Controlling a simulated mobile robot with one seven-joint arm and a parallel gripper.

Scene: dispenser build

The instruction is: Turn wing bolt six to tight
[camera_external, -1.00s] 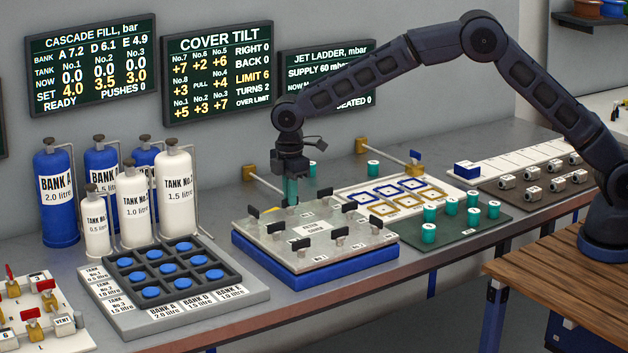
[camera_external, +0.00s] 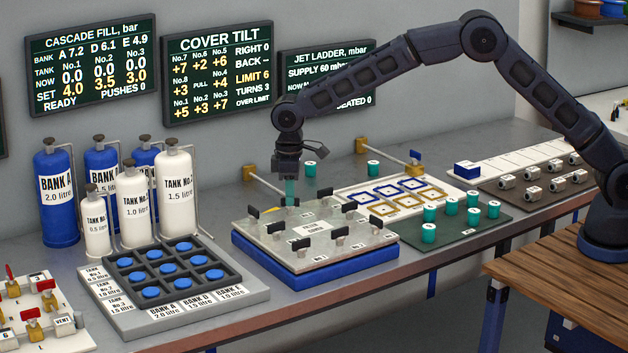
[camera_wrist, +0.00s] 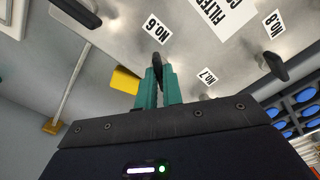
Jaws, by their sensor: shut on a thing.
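Wing bolt six is a dark wing bolt (camera_wrist: 157,60) next to the "NO.6" label (camera_wrist: 155,28) in the wrist view. My gripper (camera_wrist: 158,82) has its two teal fingers shut on the wing, one on each side. In the external view my gripper (camera_external: 291,190) points down at the back edge of the grey metal cover plate (camera_external: 290,250), and the bolt is hidden there. The plate lies on a blue base (camera_external: 300,276). The cover tilt board (camera_external: 217,66) reads right 0, back a dash, limit 6, turns 3.
Several other dark wing bolts (camera_external: 310,227) stand up from the plate around my gripper. A yellow piece (camera_wrist: 124,80) is close beside my fingers. Blue and white tanks (camera_external: 172,200) stand to the left. A green mat with teal cylinders (camera_external: 474,216) is to the right.

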